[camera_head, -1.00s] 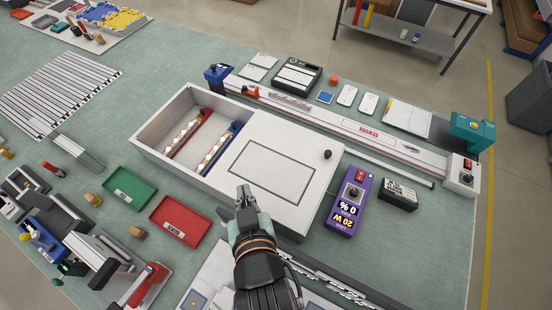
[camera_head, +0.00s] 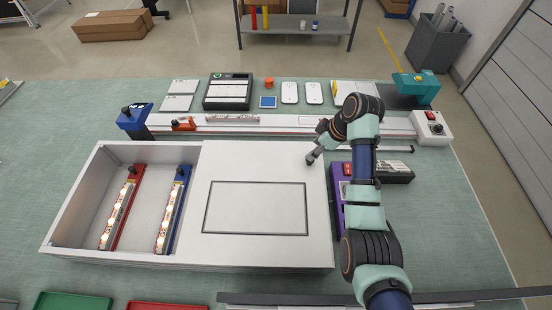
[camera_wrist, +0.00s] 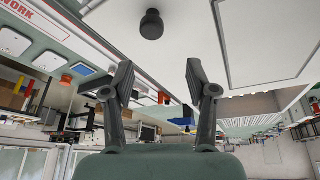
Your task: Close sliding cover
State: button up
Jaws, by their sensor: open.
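A white box (camera_head: 62,215) lies on the bench. Its sliding cover (camera_head: 255,160), with a thin dark rectangle outline, lies over the right part. The left part is open. Inside it lie a red strip (camera_head: 127,208) and a blue strip (camera_head: 174,210) with glowing lamps. My gripper (camera_head: 312,158) is at the cover's back right corner. In the wrist view my gripper (camera_wrist: 159,73) has its fingers spread with nothing between them. The cover's black knob (camera_wrist: 152,25) shows beyond the fingertips, apart from them. In the head view I cannot clearly tell the knob from the gripper.
A purple device (camera_head: 338,185) stands close to the box's right side, partly behind my arm. A long white rail (camera_head: 275,130) runs behind the box. Green (camera_head: 75,301) and red (camera_head: 165,306) trays lie in front. Bench left of the box is clear.

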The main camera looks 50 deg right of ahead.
jog(key=shift+s+d+f+y, duration=0.3)
jog(key=shift+s+d+f, duration=0.25)
jog(key=shift+d, duration=0.25)
jog(key=x, duration=0.7)
jog(key=shift+s+f+b, duration=0.1)
jog(key=shift+f+b, duration=0.2)
jog(key=shift+b, duration=0.05)
grip_shut()
